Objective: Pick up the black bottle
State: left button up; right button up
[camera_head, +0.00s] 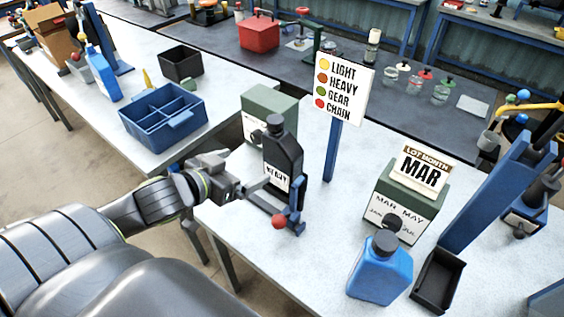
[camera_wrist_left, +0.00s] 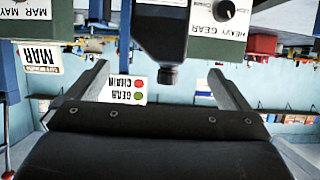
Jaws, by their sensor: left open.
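The black bottle (camera_head: 283,160) stands upright on the light table, with a dark cap and a white label reading HEAVY. My left gripper (camera_head: 270,198) reaches in from the left, low beside the bottle. It is open. In the left wrist view, which is upside down, the bottle (camera_wrist_left: 165,38) shows with its capped neck pointing down, between the two spread fingers (camera_wrist_left: 160,75). I see a gap between the neck and each finger. The near side of the bottle's base is partly hidden by the gripper. My right gripper is not in view.
A sign (camera_head: 337,88) on a blue post stands behind the bottle. A green box (camera_head: 270,108) is behind it. A blue stand with a red ball (camera_head: 278,221) sits close in front. A blue bottle (camera_head: 380,275), black tray (camera_head: 437,284) and MAR box (camera_head: 405,203) are right.

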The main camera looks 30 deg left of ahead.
aim_at(276, 153)
pick_arm(q)
jog(key=x, duration=1)
jog(key=shift+w+f, duration=0.15)
jog(key=shift+w, duration=0.1)
jog(key=shift+w+d+f, duration=0.1)
jog(key=shift+w+f, duration=0.2)
jog(key=shift+w, duration=0.3)
jog(key=shift+p+x, duration=0.5)
jog(key=shift+x, duration=1.85)
jog(key=shift+s+f, duration=0.1)
jog(key=shift+f, duration=0.1)
jog(key=c, duration=1.4)
jog(key=shift+r, duration=0.2)
